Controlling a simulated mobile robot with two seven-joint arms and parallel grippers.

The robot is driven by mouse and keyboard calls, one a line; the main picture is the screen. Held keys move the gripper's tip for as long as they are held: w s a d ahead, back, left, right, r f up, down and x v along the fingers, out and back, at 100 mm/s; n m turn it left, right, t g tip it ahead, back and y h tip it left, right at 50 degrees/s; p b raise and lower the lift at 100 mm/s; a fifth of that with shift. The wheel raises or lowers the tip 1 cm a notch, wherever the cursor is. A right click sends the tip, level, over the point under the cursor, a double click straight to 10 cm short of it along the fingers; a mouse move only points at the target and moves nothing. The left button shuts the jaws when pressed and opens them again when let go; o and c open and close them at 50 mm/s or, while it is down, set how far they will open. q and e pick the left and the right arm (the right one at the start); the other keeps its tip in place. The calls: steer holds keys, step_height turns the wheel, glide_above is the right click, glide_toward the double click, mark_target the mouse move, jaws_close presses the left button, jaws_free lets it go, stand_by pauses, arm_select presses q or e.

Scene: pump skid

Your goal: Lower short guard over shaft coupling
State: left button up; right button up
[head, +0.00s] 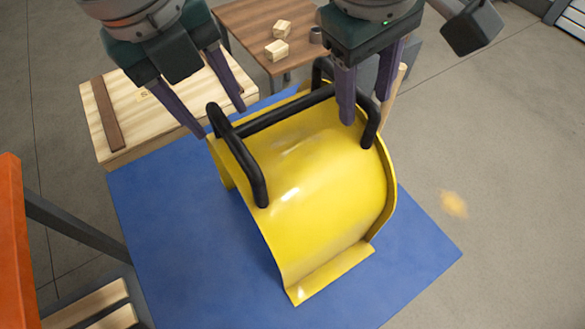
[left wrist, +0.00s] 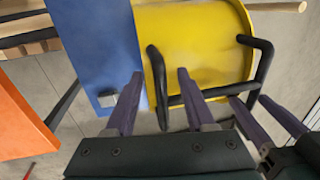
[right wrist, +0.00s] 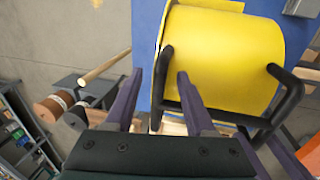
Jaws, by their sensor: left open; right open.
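The yellow curved guard (head: 315,185) is over the blue surface (head: 160,215), arched side up. Whether it rests there or on something is not clear. Its black handle frame (head: 285,110) has a side bar at each end and a crossbar. My left gripper (head: 221,121) is open, its fingers on either side of the left bar (left wrist: 155,70). My right gripper (head: 365,108) is open, its fingers on either side of the right bar (right wrist: 162,75). Neither is closed on a bar. The shaft coupling is not visible; the guard may hide it.
A wooden crate (head: 155,125) stands at the back left. A small brown table (head: 245,22) behind holds wooden blocks. An orange part (head: 18,260) rises at the left edge, near wooden slats (head: 85,305). Open grey floor (head: 480,150) lies right.

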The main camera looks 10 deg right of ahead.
arm_select(q)
steer(key=shift+d+f, duration=0.15)
steer(key=shift+f, duration=0.7)
arm_select(e)
steer(key=shift+w+d+f, duration=0.1)
steer(key=shift+d+f, duration=0.05)
steer(key=shift+f, duration=0.65)
arm_select(q)
jaws_close()
arm_select(e)
jaws_close()
arm_select(q)
steer(key=shift+w+r, duration=0.1)
arm_select(e)
steer(key=shift+r, duration=0.1)
